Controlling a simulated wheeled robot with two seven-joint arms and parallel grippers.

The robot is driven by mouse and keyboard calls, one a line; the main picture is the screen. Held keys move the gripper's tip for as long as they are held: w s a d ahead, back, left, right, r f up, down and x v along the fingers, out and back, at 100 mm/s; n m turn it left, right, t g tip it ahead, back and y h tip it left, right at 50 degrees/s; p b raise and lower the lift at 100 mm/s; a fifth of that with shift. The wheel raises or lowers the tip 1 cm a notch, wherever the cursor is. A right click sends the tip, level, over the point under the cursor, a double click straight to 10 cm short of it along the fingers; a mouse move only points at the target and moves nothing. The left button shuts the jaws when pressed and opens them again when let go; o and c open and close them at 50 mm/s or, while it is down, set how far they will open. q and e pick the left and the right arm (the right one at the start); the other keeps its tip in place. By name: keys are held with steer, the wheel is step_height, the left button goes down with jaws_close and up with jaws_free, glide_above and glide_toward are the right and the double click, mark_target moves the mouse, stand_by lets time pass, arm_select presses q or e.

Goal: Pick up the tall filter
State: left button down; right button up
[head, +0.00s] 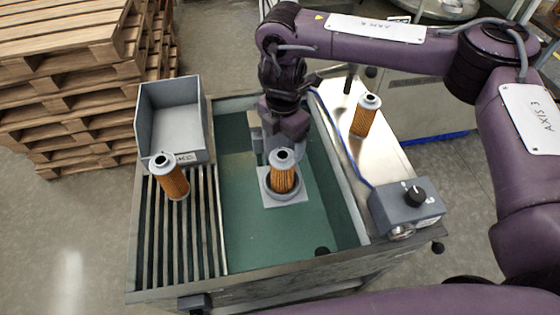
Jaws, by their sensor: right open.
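Three orange pleated filters with grey end caps are in view; their heights look close, and I cannot tell which is the tall one. One filter (282,177) stands upright in a round grey holder (285,197) on a pale plate in the green basin. Another filter (172,180) stands on the slatted rack at left. A third filter (363,119) stands on the metal shelf at right. My right gripper (267,152) is open, pointing down just behind the middle filter. That filter partly hides its fingers, so contact is unclear. My left gripper is out of view.
An empty grey bin (172,105) stands at the back left of the slatted rack (150,240). A grey control box with a black knob (415,195) sits at the right edge. Wooden pallets (75,80) are stacked at far left. The front basin floor is mostly clear.

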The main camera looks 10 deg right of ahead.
mark_target(283, 154)
steer(key=f, duration=0.3)
steer(key=shift+s, duration=0.35)
step_height(283, 154, down, 4)
steer(key=shift+s, duration=0.1)
steer(key=c, duration=1.3)
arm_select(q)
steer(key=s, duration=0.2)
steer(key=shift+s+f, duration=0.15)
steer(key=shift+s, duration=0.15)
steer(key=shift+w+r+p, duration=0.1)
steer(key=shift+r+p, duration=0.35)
arm_select(e)
step_height(283, 154, up, 20)
